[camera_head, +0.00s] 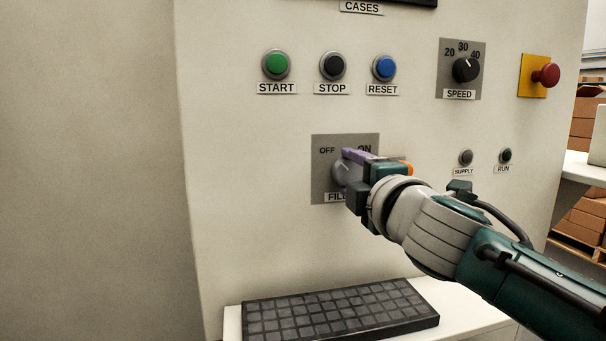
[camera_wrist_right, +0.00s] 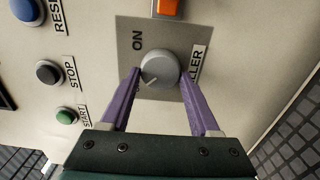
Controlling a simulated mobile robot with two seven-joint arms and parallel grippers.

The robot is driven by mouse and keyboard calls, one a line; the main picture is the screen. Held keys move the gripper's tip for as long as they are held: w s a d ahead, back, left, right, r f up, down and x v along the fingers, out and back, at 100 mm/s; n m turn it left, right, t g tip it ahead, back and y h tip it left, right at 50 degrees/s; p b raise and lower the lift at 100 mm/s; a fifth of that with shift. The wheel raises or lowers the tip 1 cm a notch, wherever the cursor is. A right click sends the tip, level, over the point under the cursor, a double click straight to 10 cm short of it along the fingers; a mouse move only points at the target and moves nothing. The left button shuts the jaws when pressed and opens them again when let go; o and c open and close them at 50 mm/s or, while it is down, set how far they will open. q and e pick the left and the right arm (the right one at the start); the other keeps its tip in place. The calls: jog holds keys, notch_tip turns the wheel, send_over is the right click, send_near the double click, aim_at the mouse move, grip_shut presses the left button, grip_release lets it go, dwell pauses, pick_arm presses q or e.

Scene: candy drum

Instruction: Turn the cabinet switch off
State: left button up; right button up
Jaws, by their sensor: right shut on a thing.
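The cabinet switch is a round grey knob (camera_wrist_right: 160,68) on a grey plate (camera_head: 322,186) with OFF at its left and ON at its right in the head view. My right gripper (camera_head: 349,164) is at the knob, and its purple fingers (camera_wrist_right: 162,75) are shut on the knob's two sides in the wrist view. A short mark on the knob points to the lower left there, away from the ON label (camera_wrist_right: 137,40). The gripper hides part of the knob and plate label in the head view. My left gripper is not in view.
Green (camera_head: 276,64), black (camera_head: 332,66) and blue (camera_head: 384,67) buttons sit above the plate. A speed dial (camera_head: 466,69) and red button (camera_head: 546,75) are at upper right. An orange square (camera_wrist_right: 168,6) lies close beside the plate.

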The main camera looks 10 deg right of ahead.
jog(key=o, duration=1.4)
jog(key=shift+c, duration=0.2)
jog(key=shift+s, duration=0.1)
jog(key=shift+s, duration=0.3)
jog(key=s+p, duration=0.2)
jog(key=s, duration=0.7)
jog(key=shift+d, duration=0.2)
jog(key=shift+s, duration=0.1)
